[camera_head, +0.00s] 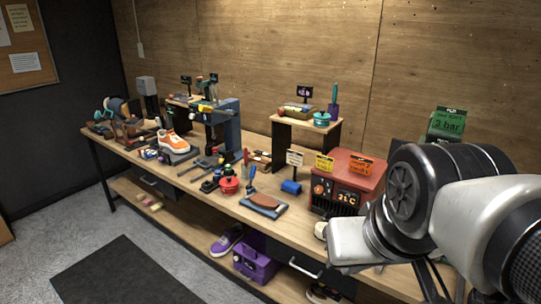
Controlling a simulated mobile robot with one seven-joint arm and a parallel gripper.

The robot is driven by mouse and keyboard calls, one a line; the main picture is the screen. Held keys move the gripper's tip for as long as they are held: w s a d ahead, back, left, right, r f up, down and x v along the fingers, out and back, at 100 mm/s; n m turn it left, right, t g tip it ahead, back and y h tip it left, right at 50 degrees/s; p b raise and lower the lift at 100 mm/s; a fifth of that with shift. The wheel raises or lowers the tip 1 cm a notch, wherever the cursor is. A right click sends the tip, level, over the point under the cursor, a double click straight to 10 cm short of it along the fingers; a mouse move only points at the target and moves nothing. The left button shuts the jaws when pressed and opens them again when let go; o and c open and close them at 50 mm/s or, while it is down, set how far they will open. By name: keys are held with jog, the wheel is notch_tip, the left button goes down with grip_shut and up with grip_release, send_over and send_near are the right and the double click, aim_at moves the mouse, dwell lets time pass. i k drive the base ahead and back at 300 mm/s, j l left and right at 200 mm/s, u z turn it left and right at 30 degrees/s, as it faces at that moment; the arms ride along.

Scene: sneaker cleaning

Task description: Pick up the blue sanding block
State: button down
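A small blue block (291,187) lies on the workbench, left of the red box and behind a brown-topped piece on a blue base. It looks like the sanding block, but it is too small in the picture to be sure. Its visible side is plain blue, and nothing touches it from above. My arm fills the right side of the picture, with its large grey and white joints in front of the bench's right end.
The wooden workbench (322,227) carries a red heater-like box (343,182), a brown-topped piece (264,202), a red pot (229,185), small signs, and an orange sneaker (173,140) further left. A purple box (256,262) sits on the lower shelf.

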aim_at(292, 188)
jog(key=i+j+z, duration=0.1)
jog(key=z, duration=0.25)
jog(key=i+j+z, duration=0.1)
jog(key=z, duration=0.3)
jog(key=i+j+z, duration=0.15)
jog(key=j, duration=0.2)
jog(key=i+j+z, duration=0.15)
jog(key=j, duration=0.25)
jog(key=j+z, duration=0.1)
jog(key=j, duration=0.3)
jog(key=i+j, duration=0.15)
jog(key=j, duration=0.25)
jog(key=i+j, duration=0.1)
jog(key=j, duration=0.3)
jog(key=i+j, duration=0.15)
jog(key=j, duration=0.25)
jog(key=i+j+z, duration=0.1)
jog(key=j, duration=0.3)
